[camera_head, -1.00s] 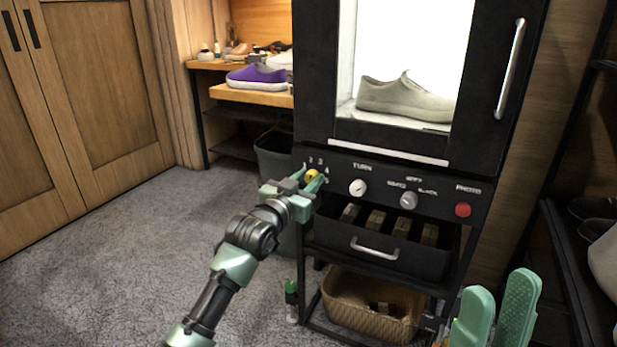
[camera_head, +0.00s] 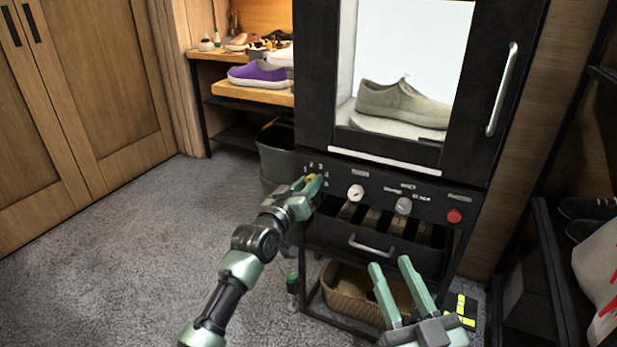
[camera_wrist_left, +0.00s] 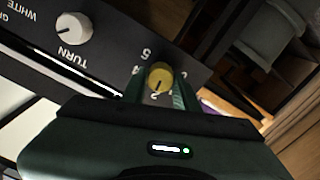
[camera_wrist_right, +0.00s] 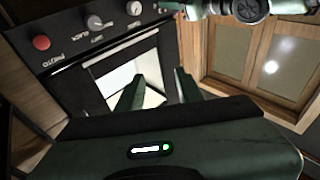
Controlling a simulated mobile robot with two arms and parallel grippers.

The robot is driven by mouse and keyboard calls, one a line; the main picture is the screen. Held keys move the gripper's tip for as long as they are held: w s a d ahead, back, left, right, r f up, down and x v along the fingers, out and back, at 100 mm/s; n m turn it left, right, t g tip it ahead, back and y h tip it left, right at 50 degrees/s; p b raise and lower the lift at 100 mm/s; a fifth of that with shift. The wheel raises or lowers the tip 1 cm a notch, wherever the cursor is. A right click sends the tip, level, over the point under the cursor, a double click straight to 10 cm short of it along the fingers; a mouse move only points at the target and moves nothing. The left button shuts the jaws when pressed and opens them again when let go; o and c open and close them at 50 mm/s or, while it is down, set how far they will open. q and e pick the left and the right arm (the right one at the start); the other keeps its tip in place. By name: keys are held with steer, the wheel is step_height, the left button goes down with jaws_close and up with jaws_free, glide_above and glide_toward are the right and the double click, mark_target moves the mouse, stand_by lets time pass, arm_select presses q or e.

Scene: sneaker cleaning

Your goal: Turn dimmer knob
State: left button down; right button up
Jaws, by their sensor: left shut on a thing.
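The yellow dimmer knob (camera_head: 311,177) is at the left end of the black control panel (camera_head: 335,183), with numbers printed around it. It also shows in the left wrist view (camera_wrist_left: 159,77), with a dark pointer mark on its face. My left gripper (camera_head: 313,184) is shut on the yellow knob, with one finger on each side. In the left wrist view its fingers (camera_wrist_left: 157,92) flank the knob. My right gripper (camera_head: 402,285) is open and empty, in front of the basket below the cabinet.
The panel also has a white TURN knob (camera_head: 356,192), a grey knob (camera_head: 404,205) and a red button (camera_head: 454,216). Above, a beige sneaker (camera_head: 400,103) stands in the lit cabinet. A drawer (camera_head: 372,246) is below, with a wicker basket (camera_head: 345,292) under it. Carpet at left is clear.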

arm_select(q)
steer(key=shift+f+n+p, duration=0.1)
steer(key=shift+n+p, duration=0.75)
steer(key=shift+n, duration=0.65)
arm_select(e)
step_height(320, 180, down, 10)
steer(key=s+d+g+h, duration=0.1)
steer(key=g+h, duration=0.1)
steer(key=g, duration=0.3)
steer(key=shift+d+g, duration=0.3)
steer(key=shift+g, duration=0.1)
arm_select(q)
steer(key=c, duration=1.1)
jaws_free()
steer(key=shift+o, duration=0.2)
steer(key=p+v, duration=0.2)
steer(key=v, duration=0.5)
steer(key=shift+s+a+p, duration=0.25)
steer(key=shift+s+p, duration=0.05)
steer(key=shift+s, duration=0.05)
arm_select(e)
steer(key=s+d+f+g+h, duration=0.1)
steer(key=s+d+f+g, duration=0.2)
steer(key=s+f+g, duration=0.3)
step_height(320, 180, down, 3)
steer(key=s, duration=0.2)
steer(key=shift+s+d+m+g+h, duration=0.25)
steer(key=shift+s+m+g+h, duration=0.05)
steer(key=shift+g+h, duration=0.1)
